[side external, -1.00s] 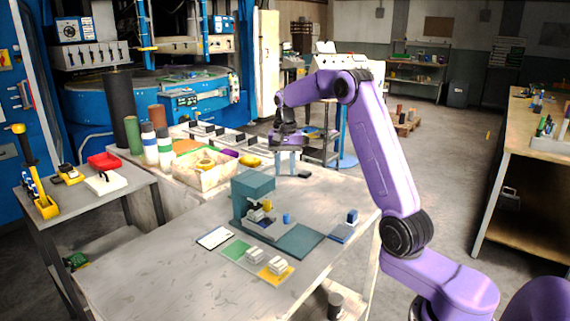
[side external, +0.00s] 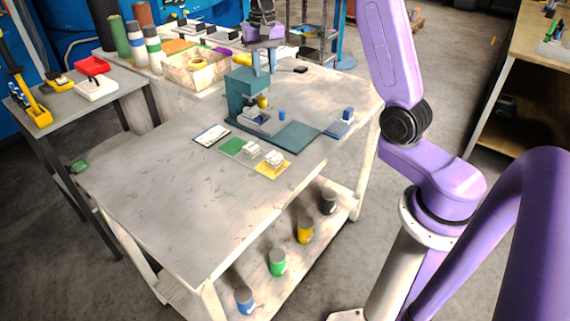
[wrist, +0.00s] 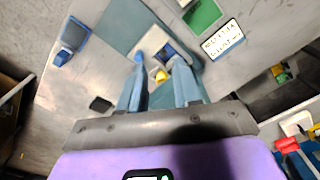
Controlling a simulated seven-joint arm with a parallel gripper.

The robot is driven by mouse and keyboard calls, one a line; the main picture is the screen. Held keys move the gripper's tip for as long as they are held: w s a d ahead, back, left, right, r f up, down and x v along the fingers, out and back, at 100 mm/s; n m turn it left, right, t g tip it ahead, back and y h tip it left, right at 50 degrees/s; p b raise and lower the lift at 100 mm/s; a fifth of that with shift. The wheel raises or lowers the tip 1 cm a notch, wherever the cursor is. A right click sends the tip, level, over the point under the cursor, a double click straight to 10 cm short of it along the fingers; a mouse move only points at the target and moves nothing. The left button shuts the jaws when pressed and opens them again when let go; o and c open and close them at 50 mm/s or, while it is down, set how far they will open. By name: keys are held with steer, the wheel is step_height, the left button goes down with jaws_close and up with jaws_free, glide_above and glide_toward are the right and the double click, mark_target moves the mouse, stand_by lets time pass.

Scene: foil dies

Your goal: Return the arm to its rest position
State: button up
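My gripper (side external: 263,68) hangs with its fingers down above the far part of the workbench, behind the teal press (side external: 238,95). In the wrist view my gripper (wrist: 161,88) shows two blue-grey fingers set apart, with nothing held between them. The press base, a small blue cylinder (wrist: 138,56) and a yellow part (wrist: 161,75) show beyond the fingertips, well below them. My purple arm reaches over from the right.
A blue pad with a blue block (side external: 347,115) lies on the bench's right. Green (side external: 233,147) and yellow (side external: 272,169) pads and a label card (side external: 211,135) lie in front of the press. A cream bin (side external: 197,72) stands behind. The bench's near part is clear.

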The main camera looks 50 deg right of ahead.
steer(key=s+a+n, duration=0.9)
steer(key=s+a, duration=0.6)
steer(key=s+f+n, duration=0.3)
steer(key=s+n, duration=0.7)
steer(key=s, duration=1)
steer(key=shift+s+n, duration=0.4)
